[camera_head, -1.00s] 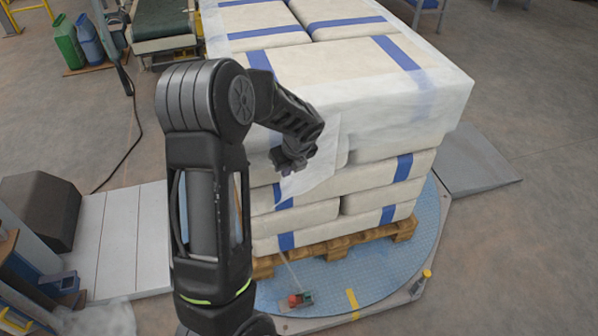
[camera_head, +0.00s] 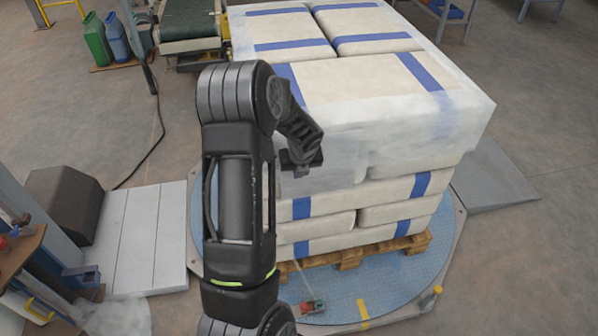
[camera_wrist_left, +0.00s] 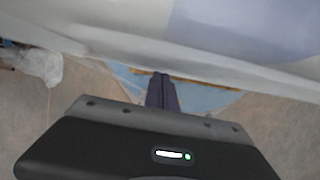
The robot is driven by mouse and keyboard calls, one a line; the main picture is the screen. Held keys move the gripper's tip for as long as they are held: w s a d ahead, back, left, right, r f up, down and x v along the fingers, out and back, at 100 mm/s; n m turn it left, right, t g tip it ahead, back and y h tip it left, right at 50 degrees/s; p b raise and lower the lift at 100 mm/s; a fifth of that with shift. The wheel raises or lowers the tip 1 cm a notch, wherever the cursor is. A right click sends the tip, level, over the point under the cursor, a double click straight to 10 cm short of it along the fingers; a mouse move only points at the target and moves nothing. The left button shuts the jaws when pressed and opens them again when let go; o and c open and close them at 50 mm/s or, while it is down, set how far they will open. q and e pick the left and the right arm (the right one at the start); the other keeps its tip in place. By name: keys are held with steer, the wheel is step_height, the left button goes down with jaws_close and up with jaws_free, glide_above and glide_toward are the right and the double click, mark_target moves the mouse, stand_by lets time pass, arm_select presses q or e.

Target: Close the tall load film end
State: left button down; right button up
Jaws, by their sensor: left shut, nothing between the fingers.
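The tall load (camera_head: 385,75) is a stack of cream sacks with blue stripes on a wooden pallet (camera_head: 350,257). Translucent film (camera_head: 420,135) wraps its upper part. The film end (camera_head: 340,172) shows as a thin sheet just right of my left gripper (camera_head: 303,170), and looks flat along the sack side. My left gripper is shut and empty, at the near left face of the load. In the left wrist view its fingers (camera_wrist_left: 162,92) are together, just below the pale film-covered side (camera_wrist_left: 120,25). I cannot tell whether they touch it. My right gripper is not in view.
The pallet stands on a round blue turntable (camera_head: 375,285). A grey ramp (camera_head: 493,178) is on the right, pale panels (camera_head: 145,235) on the left. A conveyor (camera_head: 188,25) and jugs (camera_head: 97,38) stand behind.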

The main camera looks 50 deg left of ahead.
arm_select(q)
steer(key=shift+w+r, duration=0.1)
steer(key=shift+w, duration=0.1)
steer(key=shift+w+d, duration=0.2)
steer(key=shift+d, duration=0.45)
steer(key=shift+d, duration=0.1)
